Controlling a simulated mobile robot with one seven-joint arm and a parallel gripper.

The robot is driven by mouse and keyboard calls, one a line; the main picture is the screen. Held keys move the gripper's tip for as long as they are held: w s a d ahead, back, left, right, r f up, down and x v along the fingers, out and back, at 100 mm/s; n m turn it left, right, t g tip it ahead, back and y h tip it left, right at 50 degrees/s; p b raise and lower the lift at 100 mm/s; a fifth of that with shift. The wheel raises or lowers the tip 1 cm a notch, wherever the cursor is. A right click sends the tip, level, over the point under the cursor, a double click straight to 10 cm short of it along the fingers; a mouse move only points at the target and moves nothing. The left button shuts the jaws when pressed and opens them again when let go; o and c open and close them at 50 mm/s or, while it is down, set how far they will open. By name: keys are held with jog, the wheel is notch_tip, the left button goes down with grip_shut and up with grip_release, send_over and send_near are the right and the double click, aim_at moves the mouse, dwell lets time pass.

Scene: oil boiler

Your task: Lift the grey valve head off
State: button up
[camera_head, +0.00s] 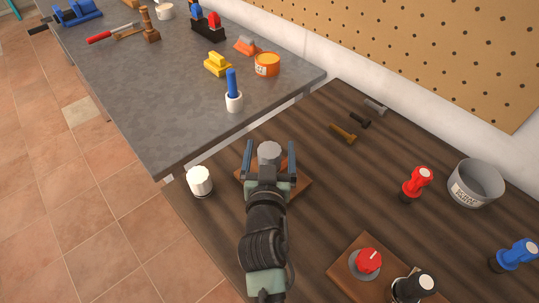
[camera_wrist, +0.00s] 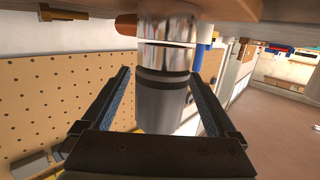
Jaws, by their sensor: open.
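The grey valve head (camera_head: 269,154) stands on a square wooden base at the middle of the dark wood table. In the wrist view, which looks inverted, the head is a dark grey cylinder (camera_wrist: 162,100) joined to a shiny metal collar (camera_wrist: 167,40) against the wooden base. My gripper (camera_head: 270,148) is open, with one finger on each side of the head. Gaps show between the fingers and the head in the wrist view, so it is not gripped. The gripper partly hides the wooden base (camera_head: 301,188) in the head view.
A white knob (camera_head: 199,181) stands close on the left. A red valve (camera_head: 417,184), grey container (camera_head: 475,184), blue valve (camera_head: 514,254) and red dial (camera_head: 366,262) are on the right. A grey workbench (camera_head: 150,110) adjoins at back left.

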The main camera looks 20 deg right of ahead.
jog(key=shift+w+d+f, duration=0.1)
jog(key=shift+w+d, duration=0.05)
jog(key=shift+w, duration=0.25)
grip_shut()
